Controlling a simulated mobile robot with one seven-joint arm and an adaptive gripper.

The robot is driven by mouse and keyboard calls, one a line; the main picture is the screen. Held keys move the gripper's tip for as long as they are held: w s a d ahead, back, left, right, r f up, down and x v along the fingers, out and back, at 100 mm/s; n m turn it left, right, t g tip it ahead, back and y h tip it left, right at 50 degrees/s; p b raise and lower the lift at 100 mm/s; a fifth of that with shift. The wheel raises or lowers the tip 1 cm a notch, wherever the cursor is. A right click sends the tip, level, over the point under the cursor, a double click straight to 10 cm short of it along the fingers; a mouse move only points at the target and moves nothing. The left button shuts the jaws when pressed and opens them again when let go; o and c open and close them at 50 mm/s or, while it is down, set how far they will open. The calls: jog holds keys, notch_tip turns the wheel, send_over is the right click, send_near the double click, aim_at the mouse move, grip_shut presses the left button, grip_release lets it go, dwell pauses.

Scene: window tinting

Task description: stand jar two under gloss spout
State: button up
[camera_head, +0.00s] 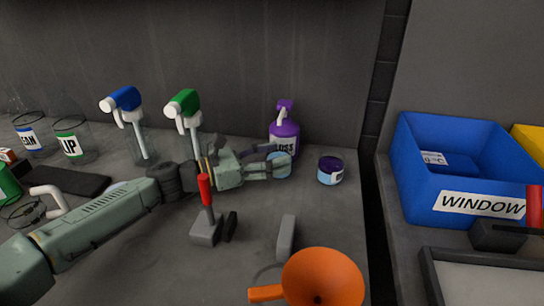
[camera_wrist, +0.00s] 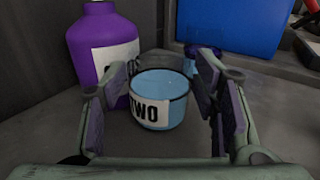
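Jar two (camera_wrist: 160,98) is a small clear jar with light blue contents and a white TWO label. It stands upright between the spread fingers of my gripper (camera_wrist: 165,105), with a gap showing on its right side. In the head view, jar two (camera_head: 279,157) is partly hidden by my gripper (camera_head: 272,168). The gloss bottle (camera_head: 284,138) is purple with a pump spout (camera_head: 284,108) and stands just behind the jar. In the wrist view the gloss bottle (camera_wrist: 90,45) is at upper left; its spout is out of frame.
Another jar (camera_head: 330,170), purple and blue, stands right of my gripper. A red-handled tool (camera_head: 205,200), a grey block (camera_head: 286,237) and an orange funnel (camera_head: 320,278) are nearer. Blue and green spray bottles stand left. A blue WINDOW bin (camera_head: 465,165) is across the gap.

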aim_at(268, 156)
jog(key=shift+o, duration=1.2)
jog(key=shift+a+r+p, duration=0.1)
jog(key=shift+r+p, duration=0.2)
jog(key=shift+p, duration=0.1)
jog(key=b+v, duration=0.3)
jog(key=v, duration=0.3)
jog(key=shift+s+a+f, duration=0.15)
jog(key=shift+s+a, duration=0.05)
jog(key=shift+a, duration=0.1)
jog(key=shift+s+a, duration=0.15)
jog(key=shift+a, duration=0.15)
